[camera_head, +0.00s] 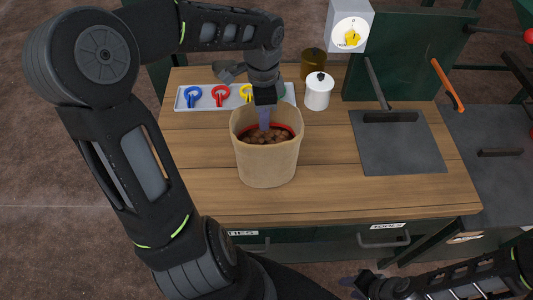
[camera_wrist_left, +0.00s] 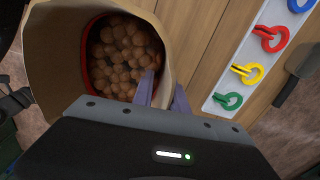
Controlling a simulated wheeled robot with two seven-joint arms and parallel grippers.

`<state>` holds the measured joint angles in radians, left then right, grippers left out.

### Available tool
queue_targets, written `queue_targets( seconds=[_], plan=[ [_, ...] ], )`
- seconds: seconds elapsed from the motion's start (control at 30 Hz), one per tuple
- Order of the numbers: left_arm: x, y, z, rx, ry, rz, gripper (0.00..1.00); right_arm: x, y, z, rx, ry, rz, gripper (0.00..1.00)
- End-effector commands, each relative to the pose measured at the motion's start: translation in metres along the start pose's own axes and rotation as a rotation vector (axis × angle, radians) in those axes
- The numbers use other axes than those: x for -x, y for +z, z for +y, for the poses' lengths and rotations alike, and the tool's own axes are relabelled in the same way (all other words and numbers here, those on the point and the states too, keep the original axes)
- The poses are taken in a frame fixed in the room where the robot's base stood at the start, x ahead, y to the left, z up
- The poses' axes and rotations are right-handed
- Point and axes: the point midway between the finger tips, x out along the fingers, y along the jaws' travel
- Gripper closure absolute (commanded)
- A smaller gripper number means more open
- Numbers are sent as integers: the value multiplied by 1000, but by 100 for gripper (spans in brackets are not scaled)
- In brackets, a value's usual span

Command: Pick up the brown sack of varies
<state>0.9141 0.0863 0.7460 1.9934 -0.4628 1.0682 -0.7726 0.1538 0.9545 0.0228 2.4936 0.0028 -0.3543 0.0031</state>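The brown sack (camera_head: 268,163) stands upright on the wooden table, its top open with a red inner rim and round brown pieces inside. In the left wrist view the sack (camera_wrist_left: 58,60) fills the upper left. My left gripper (camera_head: 265,118) points down at the sack's far rim. In the left wrist view its two fingers (camera_wrist_left: 166,92) are apart, one inside the opening and one outside, with the sack's wall between them. Contact with the wall cannot be made out. My right gripper (camera_head: 362,287) is low at the bottom edge, away from the sack; its fingers are unclear.
A pale rack (camera_head: 207,104) with blue, red, yellow and green clips lies behind the sack. A white lidded jar (camera_head: 319,93) and a brown jar (camera_head: 313,63) stand behind right. A grey plate (camera_head: 398,155) with a handle lies right. The table's front left (camera_head: 205,190) is clear.

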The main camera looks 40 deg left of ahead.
Motion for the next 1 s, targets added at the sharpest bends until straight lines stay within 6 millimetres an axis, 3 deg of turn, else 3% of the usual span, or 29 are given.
queue_targets(
  seconds=[0.2, 1.0],
  plan=[
    [0, 0, 0, 0, 0, 0, 100, 0, 0, 0, 0, 0, 0, 64],
    [0, 0, -1, 0, -2, 0, 100, 0, 0, 0, 0, 0, 0, 64]
  ],
)
